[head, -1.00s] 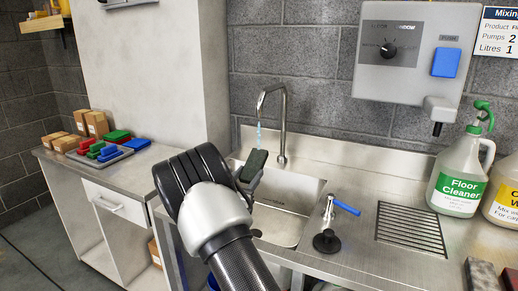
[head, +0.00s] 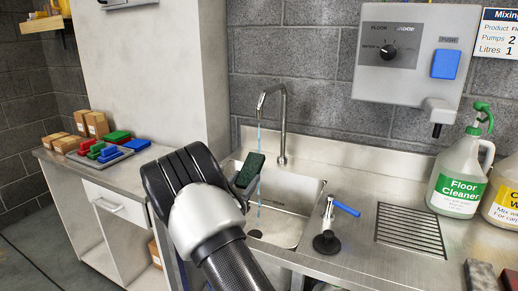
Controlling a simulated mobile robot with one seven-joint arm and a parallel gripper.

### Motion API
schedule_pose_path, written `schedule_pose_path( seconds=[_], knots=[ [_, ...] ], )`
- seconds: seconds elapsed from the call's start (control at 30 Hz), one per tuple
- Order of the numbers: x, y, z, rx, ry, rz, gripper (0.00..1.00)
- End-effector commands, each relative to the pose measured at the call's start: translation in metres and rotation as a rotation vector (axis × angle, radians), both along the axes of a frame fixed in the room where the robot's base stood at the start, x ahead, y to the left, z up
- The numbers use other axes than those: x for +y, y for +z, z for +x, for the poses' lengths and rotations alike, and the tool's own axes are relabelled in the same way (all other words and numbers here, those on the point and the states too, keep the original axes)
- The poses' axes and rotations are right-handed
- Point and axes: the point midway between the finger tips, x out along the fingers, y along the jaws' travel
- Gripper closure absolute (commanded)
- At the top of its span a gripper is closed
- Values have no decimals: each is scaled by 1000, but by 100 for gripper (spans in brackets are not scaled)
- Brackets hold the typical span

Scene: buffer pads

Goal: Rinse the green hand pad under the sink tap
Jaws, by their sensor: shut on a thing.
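A dark green pad (head: 250,170) is held over the sink basin (head: 290,222), tilted, below the tap (head: 283,125). A thin blue stream of water (head: 259,140) runs down from the spout to the basin, passing at or just beside the pad's right edge; I cannot tell if it wets the pad. My gripper (head: 238,186) is shut on the pad's lower part, mostly hidden behind my own wrist and arm. A blue-handled lever (head: 345,208) stands on the steel counter right of the basin.
A tray (head: 121,155) with red, green and blue pads sits on the left bench, beside small brown boxes (head: 97,123). A Floor Cleaner jug (head: 460,178) and a yellow-labelled jug (head: 503,200) stand right. A drain grille (head: 410,229) lies between. A dispenser (head: 408,60) hangs above.

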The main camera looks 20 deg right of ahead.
Motion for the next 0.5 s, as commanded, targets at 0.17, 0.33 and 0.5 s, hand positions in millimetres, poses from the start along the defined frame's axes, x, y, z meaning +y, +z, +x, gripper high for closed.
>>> schedule_pose_path(
  seconds=[0.17, 0.33, 0.5],
  knots=[
    [16, 2, -16, -1, 2, 1, 74],
    [30, 2, -31, -1, 1, 1, 74],
    [44, 1, -46, 0, 1, 0, 74]
  ],
)
